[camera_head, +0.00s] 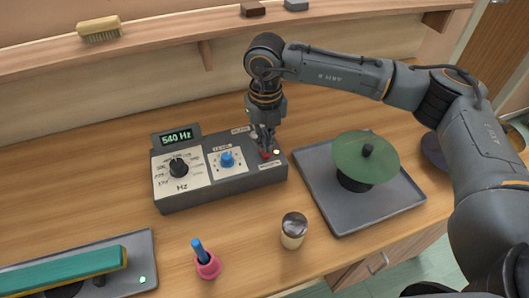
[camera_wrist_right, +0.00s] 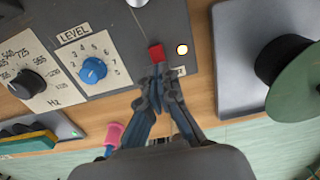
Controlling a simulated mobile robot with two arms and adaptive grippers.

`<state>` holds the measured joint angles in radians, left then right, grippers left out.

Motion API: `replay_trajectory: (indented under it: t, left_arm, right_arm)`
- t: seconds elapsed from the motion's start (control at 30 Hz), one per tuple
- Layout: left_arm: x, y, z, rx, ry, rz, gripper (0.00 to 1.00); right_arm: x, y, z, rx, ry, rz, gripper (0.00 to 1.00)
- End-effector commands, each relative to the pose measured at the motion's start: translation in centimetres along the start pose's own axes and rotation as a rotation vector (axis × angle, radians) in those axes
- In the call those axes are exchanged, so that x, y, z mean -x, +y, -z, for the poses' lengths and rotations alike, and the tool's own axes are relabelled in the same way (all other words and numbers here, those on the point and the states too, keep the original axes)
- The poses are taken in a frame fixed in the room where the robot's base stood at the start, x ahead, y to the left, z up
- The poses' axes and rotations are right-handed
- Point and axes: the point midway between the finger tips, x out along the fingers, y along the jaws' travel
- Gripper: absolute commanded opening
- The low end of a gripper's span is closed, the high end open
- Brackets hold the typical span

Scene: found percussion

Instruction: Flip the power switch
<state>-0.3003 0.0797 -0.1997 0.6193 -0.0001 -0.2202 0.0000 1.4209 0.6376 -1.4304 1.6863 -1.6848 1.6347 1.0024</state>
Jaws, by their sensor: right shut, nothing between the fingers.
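My left gripper is not in view.
A grey tray (camera_head: 397,202) with a green disc (camera_head: 362,158) on a dark stand lies right of the box. A metal-topped shaker (camera_head: 293,231), a pink bell (camera_head: 208,266) and a teal bar (camera_head: 62,273) are in front. A shelf (camera_head: 180,43) with a brush (camera_head: 99,29) runs behind.

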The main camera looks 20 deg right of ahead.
Motion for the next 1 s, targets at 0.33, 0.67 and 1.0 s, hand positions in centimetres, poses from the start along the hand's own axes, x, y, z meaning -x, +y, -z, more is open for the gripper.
replay_trajectory:
  t: [0.33,0.67,1.0]
  left_arm:
    - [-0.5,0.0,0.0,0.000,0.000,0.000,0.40]
    - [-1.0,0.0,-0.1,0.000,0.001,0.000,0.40]
    - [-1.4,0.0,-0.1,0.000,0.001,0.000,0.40]
  right_arm:
    - [-0.6,0.0,0.0,0.000,0.000,0.000,0.00]
    - [-1.1,0.0,0.0,0.000,0.000,0.000,0.00]
    - [-1.6,0.0,0.0,0.000,0.000,0.000,0.00]
